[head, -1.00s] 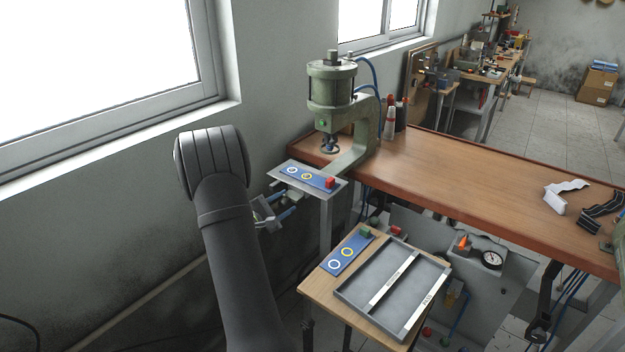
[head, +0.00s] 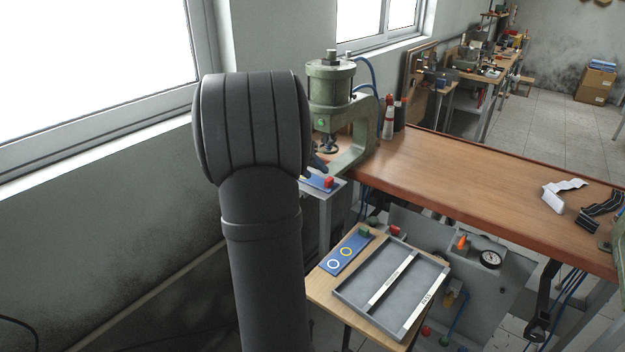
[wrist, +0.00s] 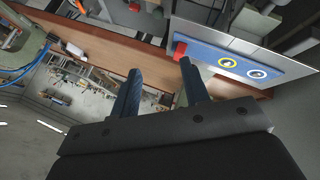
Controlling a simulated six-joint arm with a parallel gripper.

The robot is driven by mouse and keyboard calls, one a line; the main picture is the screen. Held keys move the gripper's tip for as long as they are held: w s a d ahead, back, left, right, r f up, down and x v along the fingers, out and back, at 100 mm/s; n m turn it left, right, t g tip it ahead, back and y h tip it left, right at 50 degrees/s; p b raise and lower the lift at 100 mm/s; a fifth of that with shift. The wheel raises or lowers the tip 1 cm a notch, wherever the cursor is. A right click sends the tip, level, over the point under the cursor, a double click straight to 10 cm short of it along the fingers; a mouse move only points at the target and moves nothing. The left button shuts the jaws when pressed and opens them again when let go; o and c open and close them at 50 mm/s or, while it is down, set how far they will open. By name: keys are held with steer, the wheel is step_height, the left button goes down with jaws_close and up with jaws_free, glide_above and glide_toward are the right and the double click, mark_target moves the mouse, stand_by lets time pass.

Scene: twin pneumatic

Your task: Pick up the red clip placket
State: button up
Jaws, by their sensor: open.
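A small red block (head: 328,182), the only red piece I can match to the red clip placket, sits at the end of a blue plate (head: 316,181) on the small shelf beside the press. In the wrist view the red block (wrist: 180,50) lies close to my right finger, beside the yellow and white rings of the blue plate (wrist: 207,53). My gripper (wrist: 161,68) is open, with nothing seen between its blue-tipped fingers. In the head view my arm hides most of the gripper and part of the shelf. I cannot tell whether the finger touches the block.
The green press (head: 332,88) stands just behind the shelf. A lower table holds another blue plate (head: 346,252) with a green block (head: 364,232) and a grey tray (head: 436,290).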

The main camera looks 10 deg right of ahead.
step_height(320, 180, up, 7)
steer(key=m+t+y, duration=0.1)
steer(key=m+y, duration=0.2)
steer(key=m, duration=0.1)
glide_above(328, 179)
steer(key=s+a, duration=0.3)
steer(key=shift+m, duration=0.3)
step_height(328, 179, down, 10)
steer(key=shift+w+d+r, duration=0.1)
steer(key=shift+w+d, duration=0.05)
steer(key=shift+w+x, duration=0.2)
steer(key=shift+x, duration=2.75)
steer(key=shift+d+r, duration=0.1)
steer(key=shift+r, duration=0.05)
steer(key=shift+c, duration=0.4)
jaws_close()
